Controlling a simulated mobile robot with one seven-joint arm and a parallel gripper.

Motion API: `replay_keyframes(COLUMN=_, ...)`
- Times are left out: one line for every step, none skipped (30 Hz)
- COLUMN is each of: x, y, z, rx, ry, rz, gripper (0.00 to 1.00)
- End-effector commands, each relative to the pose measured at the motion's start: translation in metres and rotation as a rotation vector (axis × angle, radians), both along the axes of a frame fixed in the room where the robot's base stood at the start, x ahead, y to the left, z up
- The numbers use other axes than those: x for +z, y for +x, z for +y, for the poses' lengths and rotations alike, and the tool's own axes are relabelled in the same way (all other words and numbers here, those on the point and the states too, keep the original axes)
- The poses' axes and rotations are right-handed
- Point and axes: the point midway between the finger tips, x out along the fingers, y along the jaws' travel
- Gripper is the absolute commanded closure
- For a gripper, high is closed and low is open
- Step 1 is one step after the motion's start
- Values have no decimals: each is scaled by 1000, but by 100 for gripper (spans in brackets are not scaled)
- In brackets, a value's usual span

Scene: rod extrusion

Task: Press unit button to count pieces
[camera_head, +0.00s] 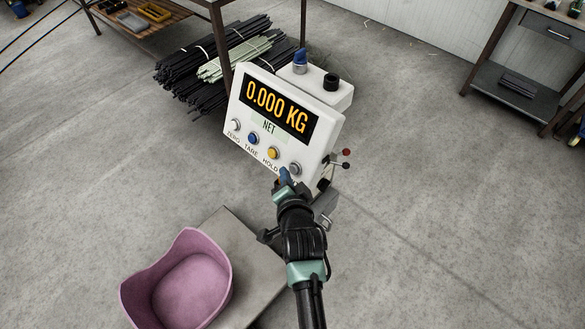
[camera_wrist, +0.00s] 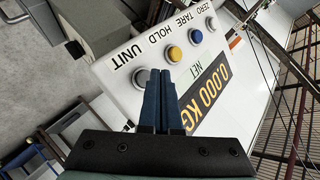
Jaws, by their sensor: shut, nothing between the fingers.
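The white scale display unit (camera_head: 330,133) reads 0.000 KG with NET below. Its row of buttons is labelled ZERO, TARE, HOLD and UNIT. The grey unit button (camera_head: 295,168) is at the right end of the row. In the wrist view the unit button (camera_wrist: 141,76) shows beside the UNIT label, partly covered by my fingers. My gripper (camera_head: 285,176) is shut and empty, with its blue fingertips just below the unit button in the head view. In the wrist view my gripper (camera_wrist: 158,76) overlaps the button's edge. Whether it touches is unclear.
The yellow HOLD button (camera_head: 272,152) is the closest neighbour. A pink bin (camera_head: 190,280) sits on the grey scale platform (camera_head: 245,250) at lower left. Bundles of dark rods (camera_head: 190,75) lie behind the display. Small levers (camera_head: 345,152) stick out at its right.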

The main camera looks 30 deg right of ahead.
Motion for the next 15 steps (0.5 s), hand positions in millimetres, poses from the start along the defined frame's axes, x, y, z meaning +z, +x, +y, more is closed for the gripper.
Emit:
replay_keyframes(x=0, y=0, z=0, rx=0, ry=0, rz=0, gripper=100)
replay_keyframes(x=0, y=0, z=0, rx=0, ry=0, rz=0, gripper=100)
replay_keyframes(x=0, y=0, z=0, rx=0, ry=0, rz=0, gripper=100)
replay_keyframes(x=0, y=0, z=0, rx=0, ry=0, rz=0, gripper=100)
replay_keyframes(x=0, y=0, z=0, rx=0, ry=0, rz=0, gripper=100)
replay_keyframes(x=0, y=0, z=0, rx=0, ry=0, rz=0, gripper=100)
replay_keyframes(x=0, y=0, z=0, rx=0, ry=0, rz=0, gripper=100)
replay_keyframes(x=0, y=0, z=0, rx=0, ry=0, rz=0, gripper=100)
replay_keyframes(x=0, y=0, z=0, rx=0, ry=0, rz=0, gripper=100)
replay_keyframes(x=0, y=0, z=0, rx=0, ry=0, rz=0, gripper=100)
replay_keyframes(x=-1, y=0, z=-1, rx=0, ry=0, rz=0, gripper=100)
replay_keyframes(x=-1, y=1, z=-2, rx=-1, ry=-1, rz=0, gripper=100)
replay_keyframes(x=-2, y=1, z=-2, rx=-1, ry=0, rz=-1, gripper=100)
replay_keyframes(x=-2, y=1, z=-3, rx=-1, ry=-1, rz=0, gripper=100)
replay_keyframes(x=-3, y=2, z=-5, rx=-2, ry=-1, rz=-1, gripper=100)
